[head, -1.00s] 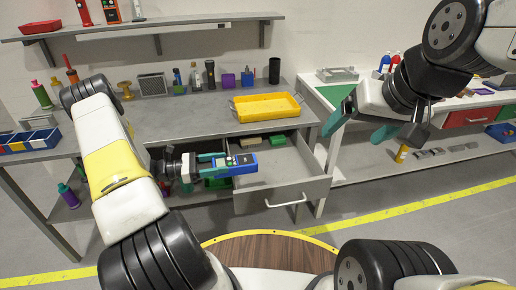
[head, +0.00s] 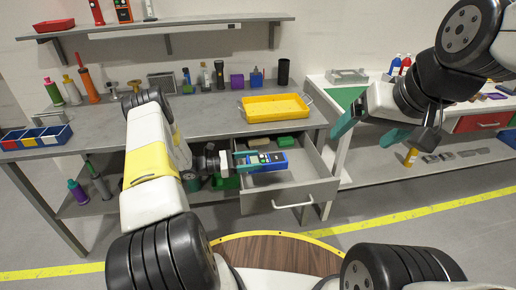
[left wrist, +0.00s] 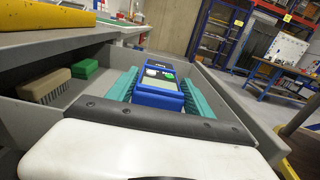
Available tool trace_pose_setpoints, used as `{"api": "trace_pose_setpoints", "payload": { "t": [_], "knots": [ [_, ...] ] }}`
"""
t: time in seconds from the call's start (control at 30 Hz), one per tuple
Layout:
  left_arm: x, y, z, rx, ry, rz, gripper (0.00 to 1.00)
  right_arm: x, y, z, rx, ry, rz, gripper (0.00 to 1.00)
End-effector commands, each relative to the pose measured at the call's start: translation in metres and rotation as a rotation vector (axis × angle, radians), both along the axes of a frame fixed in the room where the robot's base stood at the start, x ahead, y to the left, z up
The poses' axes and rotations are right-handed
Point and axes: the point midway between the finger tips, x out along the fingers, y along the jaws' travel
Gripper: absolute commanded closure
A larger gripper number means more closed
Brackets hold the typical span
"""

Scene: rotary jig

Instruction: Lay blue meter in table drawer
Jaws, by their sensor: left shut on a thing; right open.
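The blue meter (head: 268,161) has a dark face with a small screen. My left gripper (head: 250,160) is shut on it, with the teal fingers on either side of its body. In the left wrist view the meter (left wrist: 160,88) lies between the two fingers (left wrist: 158,95), over the open drawer. The table drawer (head: 300,190) is pulled out and grey, with a white handle. I cannot tell whether the meter touches the drawer floor. My right gripper (head: 370,125) is open and empty, at the right above the second bench.
In the drawer's back lie a green block (left wrist: 85,69) and a beige brush-like block (left wrist: 45,86). A yellow tray (head: 275,108) stands on the table above the drawer. The drawer's front half looks clear.

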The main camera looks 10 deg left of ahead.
Motion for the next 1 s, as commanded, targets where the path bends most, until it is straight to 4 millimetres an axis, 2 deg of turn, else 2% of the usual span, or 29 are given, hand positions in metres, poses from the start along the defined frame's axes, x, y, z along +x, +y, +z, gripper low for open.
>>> {"api": "trace_pose_setpoints", "payload": {
  "t": [0.67, 0.7, 0.8, 1.0],
  "knots": [
    [0.000, 0.001, -0.012, 0.002, 0.001, 0.001, 0.96, 0.000, 0.000, 0.000, 0.000, 0.000, 0.000, 0.14],
    [-0.001, 0.001, -0.013, 0.003, 0.002, 0.001, 0.34, 0.000, 0.000, 0.000, 0.000, 0.000, 0.000, 0.14],
    [-0.001, 0.001, -0.014, 0.004, 0.003, 0.001, 0.19, 0.000, 0.000, 0.000, 0.000, 0.000, 0.000, 0.14],
    [-0.002, 0.001, -0.015, 0.006, 0.006, 0.001, 0.19, 0.000, 0.000, 0.000, 0.000, 0.000, 0.000, 0.14]
  ]
}}
